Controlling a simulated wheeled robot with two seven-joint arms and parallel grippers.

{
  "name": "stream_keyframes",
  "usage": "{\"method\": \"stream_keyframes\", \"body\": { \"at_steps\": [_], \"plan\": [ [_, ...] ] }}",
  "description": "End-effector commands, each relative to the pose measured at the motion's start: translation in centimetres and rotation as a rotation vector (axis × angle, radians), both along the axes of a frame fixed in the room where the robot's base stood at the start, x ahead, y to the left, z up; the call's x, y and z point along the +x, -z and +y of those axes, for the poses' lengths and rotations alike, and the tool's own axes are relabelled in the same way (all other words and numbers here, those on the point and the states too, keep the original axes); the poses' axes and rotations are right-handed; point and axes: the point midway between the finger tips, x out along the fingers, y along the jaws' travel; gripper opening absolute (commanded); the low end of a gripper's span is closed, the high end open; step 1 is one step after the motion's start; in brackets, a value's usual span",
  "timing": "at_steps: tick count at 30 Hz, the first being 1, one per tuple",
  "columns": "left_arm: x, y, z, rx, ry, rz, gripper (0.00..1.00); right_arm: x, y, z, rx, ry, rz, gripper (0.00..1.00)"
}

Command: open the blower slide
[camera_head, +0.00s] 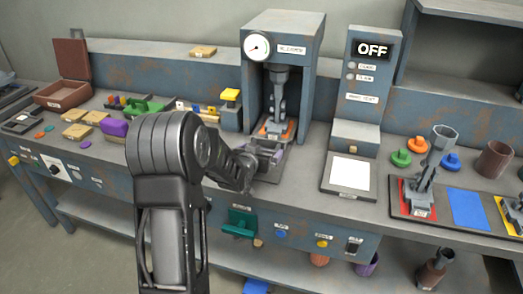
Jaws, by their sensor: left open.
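My left arm rises from the bottom of the head view and bends right. Its left gripper (250,163) is at the bench's front edge, just in front of the press, and is open. The wrist hides much of it, and I cannot tell whether it touches anything. No part is clearly readable as the blower slide. A teal block (240,222) sticks out of the bench's front panel below the gripper, apart from it. Blue (281,233) and yellow (321,243) knobs and a dark switch (353,246) are to its right; their labels are too small to read.
A press with a gauge (257,46) stands behind the gripper. A box reading OFF (372,49) stands to its right, with a white plate (350,170) in front. A red tray (405,203) and blue mat (468,209) lie farther right. An open brown case (62,95) is left.

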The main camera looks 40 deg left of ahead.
Motion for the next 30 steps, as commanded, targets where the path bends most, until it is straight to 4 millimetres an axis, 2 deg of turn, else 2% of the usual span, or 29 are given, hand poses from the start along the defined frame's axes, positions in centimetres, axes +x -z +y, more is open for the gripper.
{"method": "stream_keyframes", "body": {
  "at_steps": [4, 12, 30],
  "plan": [
    [0.78, 0.35, 0.25, -0.001, 0.001, 0.0, 1.0, 0.0, -0.1, 0.0, 0.0, 0.0, 0.0, 0.36],
    [0.82, 0.38, 0.26, -0.001, 0.001, 0.0, 0.98, 0.0, -0.09, 0.0, 0.0, 0.0, 0.0, 0.36],
    [0.8, 0.38, 0.25, 0.0, 0.001, 0.0, 0.49, 0.0, -0.09, 0.0, 0.0, 0.0, 0.0, 0.36]
  ]
}}
